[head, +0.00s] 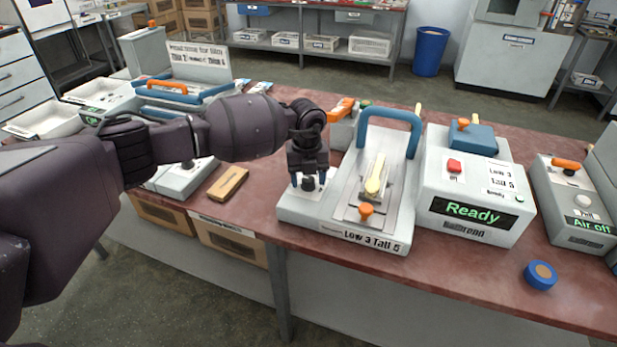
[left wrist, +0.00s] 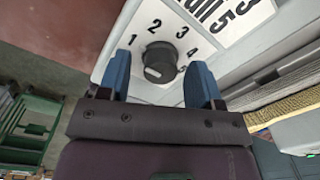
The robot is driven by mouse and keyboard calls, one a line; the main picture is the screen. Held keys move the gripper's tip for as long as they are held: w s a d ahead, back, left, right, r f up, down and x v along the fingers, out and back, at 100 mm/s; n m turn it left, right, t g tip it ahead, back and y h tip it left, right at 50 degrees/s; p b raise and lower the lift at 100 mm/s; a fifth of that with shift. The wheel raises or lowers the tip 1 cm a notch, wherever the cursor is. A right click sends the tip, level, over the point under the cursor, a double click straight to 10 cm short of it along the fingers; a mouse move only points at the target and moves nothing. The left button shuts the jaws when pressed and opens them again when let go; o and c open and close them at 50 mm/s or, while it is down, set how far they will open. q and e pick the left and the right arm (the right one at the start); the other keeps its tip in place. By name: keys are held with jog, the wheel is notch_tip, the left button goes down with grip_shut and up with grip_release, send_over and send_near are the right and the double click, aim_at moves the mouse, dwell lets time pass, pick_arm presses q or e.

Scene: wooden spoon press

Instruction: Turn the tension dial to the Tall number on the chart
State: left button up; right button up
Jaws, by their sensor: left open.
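The black tension dial (left wrist: 160,62) sits on a pale plate with the numbers 1 to 4 showing around it in the left wrist view. I cannot tell which number the dial points to. In the head view my left gripper (head: 308,182) points down over the dial (head: 308,184) at the press's left side. The chart (head: 371,241) on the press front reads Low 3 Tall 5. My right gripper is not in view.
The press has a blue handle (head: 390,118) and a wooden spoon (head: 376,178) on its bed. Right of it stands a white box (head: 477,228) whose screen reads Ready. A wooden block (head: 228,183) lies left, and a blue round item (head: 540,275) lies front right.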

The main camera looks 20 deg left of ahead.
pick_arm(q)
jog(key=shift+c, duration=0.2)
jog(key=c, duration=0.9)
